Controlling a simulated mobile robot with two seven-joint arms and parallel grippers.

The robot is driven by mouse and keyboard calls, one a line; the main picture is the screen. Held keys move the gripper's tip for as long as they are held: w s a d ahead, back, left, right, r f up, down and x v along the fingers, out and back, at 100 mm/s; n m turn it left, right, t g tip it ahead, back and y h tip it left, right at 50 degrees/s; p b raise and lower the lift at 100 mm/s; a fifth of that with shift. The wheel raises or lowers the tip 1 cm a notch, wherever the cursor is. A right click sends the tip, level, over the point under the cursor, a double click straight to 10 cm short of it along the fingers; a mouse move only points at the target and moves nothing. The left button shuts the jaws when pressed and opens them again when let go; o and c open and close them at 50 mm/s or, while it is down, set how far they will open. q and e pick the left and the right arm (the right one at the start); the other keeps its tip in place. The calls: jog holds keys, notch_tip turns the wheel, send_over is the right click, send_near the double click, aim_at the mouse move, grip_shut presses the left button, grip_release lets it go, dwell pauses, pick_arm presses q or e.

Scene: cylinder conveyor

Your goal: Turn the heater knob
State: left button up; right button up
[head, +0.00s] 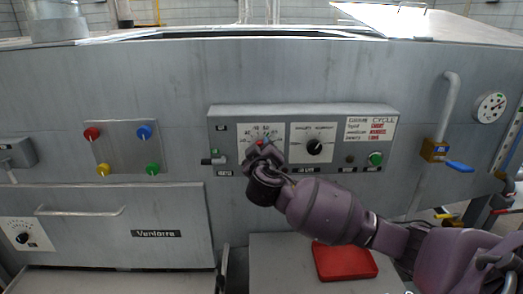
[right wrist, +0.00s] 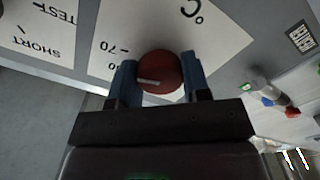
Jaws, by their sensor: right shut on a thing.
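The heater knob is a round red knob with a pale pointer line, seen in the right wrist view (right wrist: 160,72) on a white dial plate (right wrist: 108,38) marked with numbers and °C. My right gripper (right wrist: 158,78) has its two blue fingers on either side of the knob, shut on it. In the head view my right gripper (head: 262,150) reaches the left dial of the control panel (head: 420,130) and covers most of the knob. The knob's exact setting is hard to read. My left gripper is not in view.
A black knob (head: 314,147) on a white plate sits just right of the gripper. A green button (head: 375,158) is farther right, and a small lever (head: 212,161) is on the left. A blue-handled valve (head: 459,167) stands at the right. A red tray (head: 345,262) lies below the arm.

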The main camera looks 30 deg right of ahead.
jog(key=shift+n, duration=0.3)
jog(key=n, duration=0.4)
jog(key=shift+n, duration=2.1)
jog(key=o, duration=0.9)
jog(key=shift+s+a, duration=0.1)
